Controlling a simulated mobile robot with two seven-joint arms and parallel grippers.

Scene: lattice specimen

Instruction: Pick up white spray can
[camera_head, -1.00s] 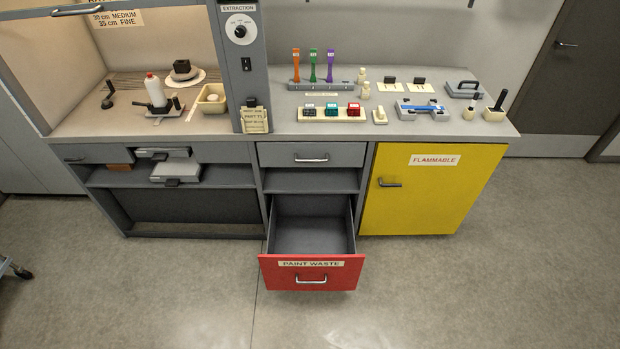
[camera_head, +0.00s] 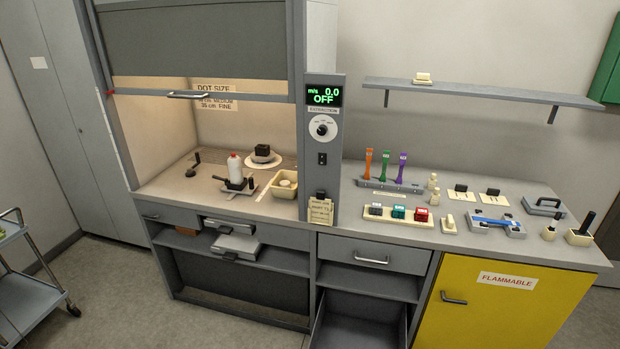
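A white can with a red top (camera_head: 235,168) stands upright inside the fume hood, on the left part of the bench. It stands at or just behind a small dark-handled fixture (camera_head: 238,187), which hides its base. I cannot tell whether it rests on that fixture or on the hood floor. The hood's sash (camera_head: 188,95) is raised, leaving the front open. Neither of my grippers is in view.
Near the can are a cream tray (camera_head: 284,193), a dark block on a round plate (camera_head: 262,153) and a small dark stand (camera_head: 194,168). An open drawer (camera_head: 360,330) juts out below the bench. A cart (camera_head: 30,285) stands at left.

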